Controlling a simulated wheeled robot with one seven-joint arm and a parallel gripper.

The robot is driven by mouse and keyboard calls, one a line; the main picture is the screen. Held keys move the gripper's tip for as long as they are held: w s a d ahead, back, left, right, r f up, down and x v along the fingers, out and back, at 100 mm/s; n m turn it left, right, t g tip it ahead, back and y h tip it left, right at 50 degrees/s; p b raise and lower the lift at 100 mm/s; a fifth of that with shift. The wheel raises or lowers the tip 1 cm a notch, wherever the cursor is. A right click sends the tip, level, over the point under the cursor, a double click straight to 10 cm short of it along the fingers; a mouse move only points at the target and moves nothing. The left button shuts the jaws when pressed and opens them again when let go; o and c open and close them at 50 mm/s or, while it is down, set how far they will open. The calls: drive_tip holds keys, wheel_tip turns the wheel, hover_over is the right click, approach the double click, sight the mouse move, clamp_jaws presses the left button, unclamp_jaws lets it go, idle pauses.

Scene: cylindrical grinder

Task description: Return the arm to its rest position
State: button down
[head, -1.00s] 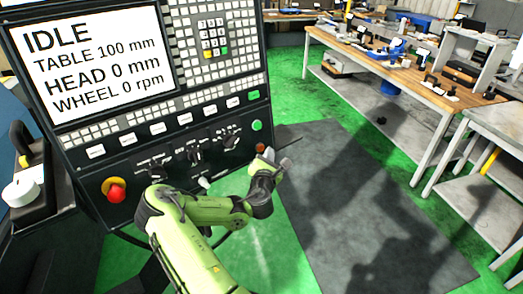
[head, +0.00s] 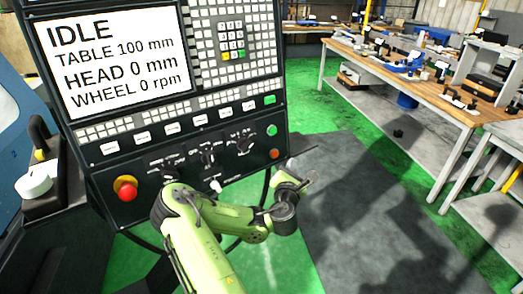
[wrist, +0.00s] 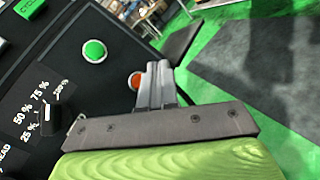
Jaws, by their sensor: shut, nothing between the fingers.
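My gripper (head: 312,178) is at the end of my green arm, in front of the lower right corner of the machine's control panel (head: 190,135). In the wrist view, its two grey fingers (wrist: 158,72) are together with nothing between them. My arm is bent at the elbow, and its forearm runs right below the panel's knobs. The gripper appears apart from the panel; the exact gap is hard to tell.
The panel has a red stop button (head: 125,188), a green button (head: 272,130) and an orange button (head: 275,154). The panel's screen (head: 118,58) reads IDLE. A wooden workbench (head: 430,98) stands at the back right. Green floor and a dark mat (head: 360,180) lie open between.

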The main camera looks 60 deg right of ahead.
idle(0.3)
drive_tip(key=w+a+m+g+y, duration=0.1)
drive_tip(key=w+a+m+y, duration=0.3)
drive_tip(key=a+m, duration=0.7)
drive_tip(key=w+a+m+g+y, duration=0.1)
drive_tip(key=w+a+m+y, duration=0.1)
drive_tip(key=a+m+y, duration=0.8)
drive_tip(key=s+a+r+n, duration=0.1)
drive_tip(key=s+a+r, duration=0.1)
drive_tip(key=a, duration=0.6)
drive_tip(key=s+a+r+n+y, duration=0.1)
drive_tip(key=s+a+r+n, duration=0.1)
drive_tip(key=s+a, duration=0.3)
drive_tip(key=s+a+r+n+t+y, duration=0.1)
drive_tip(key=s+a+r+n, duration=0.1)
drive_tip(key=a, duration=1)
drive_tip(key=v, duration=0.2)
drive_tip(key=shift+s+r, duration=0.15)
drive_tip(key=shift+s, duration=0.25)
